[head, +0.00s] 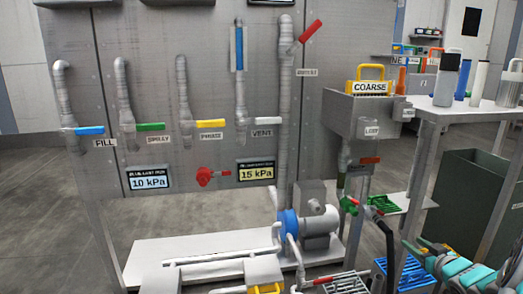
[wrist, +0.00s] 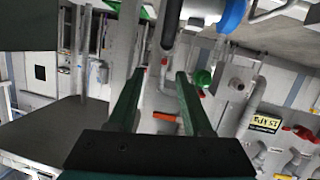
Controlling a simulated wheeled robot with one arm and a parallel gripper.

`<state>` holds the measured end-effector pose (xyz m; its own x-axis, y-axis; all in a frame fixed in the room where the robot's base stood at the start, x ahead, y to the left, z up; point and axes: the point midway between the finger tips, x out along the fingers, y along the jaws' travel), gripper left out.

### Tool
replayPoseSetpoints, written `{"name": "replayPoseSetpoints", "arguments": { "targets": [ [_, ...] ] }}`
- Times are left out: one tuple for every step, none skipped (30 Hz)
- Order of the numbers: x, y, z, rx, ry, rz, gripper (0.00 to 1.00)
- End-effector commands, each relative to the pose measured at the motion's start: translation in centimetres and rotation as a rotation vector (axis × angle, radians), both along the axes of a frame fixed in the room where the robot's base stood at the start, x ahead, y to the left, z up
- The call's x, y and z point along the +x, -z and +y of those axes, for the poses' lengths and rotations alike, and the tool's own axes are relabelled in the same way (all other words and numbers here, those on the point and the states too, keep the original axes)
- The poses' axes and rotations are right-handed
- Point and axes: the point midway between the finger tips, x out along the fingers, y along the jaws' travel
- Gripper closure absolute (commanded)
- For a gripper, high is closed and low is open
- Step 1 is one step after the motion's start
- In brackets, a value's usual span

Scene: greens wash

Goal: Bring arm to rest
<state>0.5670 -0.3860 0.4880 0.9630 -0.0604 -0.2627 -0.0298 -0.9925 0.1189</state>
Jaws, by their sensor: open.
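My gripper (wrist: 160,75) shows in the wrist view with its two dark green fingers apart and nothing between them. Past the fingertips are a dark hose (wrist: 171,22), green fittings and grey pipework, seen at a turned angle. I cannot tell how near the fingers are to them. In the head view, teal and grey parts at the lower right look like my arm, beside the pipework; the fingertips are not clear there.
A grey panel (head: 215,75) carries pipes with coloured valve handles. A blue and grey pump (head: 313,222) stands below on a white base (head: 150,250). A white table (head: 450,110) with bottles and a dark green bin (head: 472,190) are at right. Open floor (head: 45,190) lies at left.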

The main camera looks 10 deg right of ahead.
Motion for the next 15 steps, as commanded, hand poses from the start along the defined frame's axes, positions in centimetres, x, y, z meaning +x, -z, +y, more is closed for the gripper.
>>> {"name": "replayPoseSetpoints", "arguments": {
  "targets": [
    [0.5,-0.8,0.6,-0.019,0.013,0.031,0.50],
    [0.6,-1.0,0.8,-0.027,0.024,0.053,0.50],
    [0.8,-1.2,1.2,-0.039,0.043,0.089,0.50],
    [0.9,-1.5,1.5,-0.051,0.056,0.116,0.50],
    [0.9,-1.9,1.9,-0.063,0.073,0.146,0.50],
    [0.8,-2.3,2.5,-0.076,0.096,0.191,0.50],
    [0.7,-2.6,3.1,-0.085,0.114,0.224,0.50],
    [0.5,-3.0,3.6,-0.094,0.133,0.259,0.50],
    [0.1,-3.5,4.4,-0.103,0.158,0.307,0.50],
    [-0.3,-3.8,5.0,-0.107,0.174,0.341,0.50],
    [-0.8,-4.2,5.7,-0.112,0.191,0.373,0.50],
    [-1.5,-4.6,6.7,-0.113,0.214,0.420,0.50],
    [-2.2,-4.8,7.6,-0.113,0.227,0.458,0.50],
    [-2.8,-5.2,8.5,-0.113,0.240,0.489,0.50],
    [-3.9,-5.6,9.7,-0.108,0.257,0.537,0.50]
  ]
}}
